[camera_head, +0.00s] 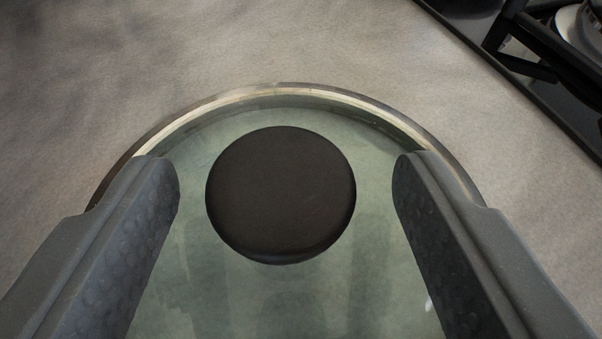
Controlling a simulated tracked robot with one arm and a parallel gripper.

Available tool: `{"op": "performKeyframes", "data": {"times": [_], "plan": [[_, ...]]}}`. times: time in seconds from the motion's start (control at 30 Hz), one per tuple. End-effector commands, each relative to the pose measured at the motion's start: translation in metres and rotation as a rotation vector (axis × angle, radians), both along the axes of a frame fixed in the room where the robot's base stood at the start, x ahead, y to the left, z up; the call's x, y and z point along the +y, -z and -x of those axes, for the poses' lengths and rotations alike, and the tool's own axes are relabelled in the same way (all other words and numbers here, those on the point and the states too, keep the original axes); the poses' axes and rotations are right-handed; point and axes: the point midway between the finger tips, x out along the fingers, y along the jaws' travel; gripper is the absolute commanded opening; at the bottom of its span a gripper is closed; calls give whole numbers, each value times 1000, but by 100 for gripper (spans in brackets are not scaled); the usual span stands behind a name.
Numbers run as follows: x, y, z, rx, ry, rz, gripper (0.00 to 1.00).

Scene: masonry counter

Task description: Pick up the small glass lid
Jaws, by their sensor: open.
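The small glass lid (375,290) lies below my gripper, its clear greenish glass edged by a metal rim. Its round black knob (281,195) stands at the middle of the view. My gripper (287,180) is open, with one grey finger left of the knob and the other right of it. There is a gap between each finger and the knob, narrower on the left. The near part of the lid runs out of the bottom of the view and is partly covered by the fingers.
A grey mottled counter (240,45) surrounds the lid and is clear at the left and top. A black stove edge with a dark pan-support grate (545,45) is at the upper right, apart from the lid.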

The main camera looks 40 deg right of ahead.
Motion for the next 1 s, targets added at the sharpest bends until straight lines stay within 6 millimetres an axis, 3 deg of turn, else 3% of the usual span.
{"op": "performKeyframes", "data": {"times": [0.13, 0.37, 0.6, 1.0], "plan": [[-10, 8, -12, 2, 0, -3, 61], [-11, 7, -14, 0, 0, -1, 61], [-12, 8, -14, 1, 0, -2, 5], [-12, 3, -13, 2, 1, -1, 5]]}}
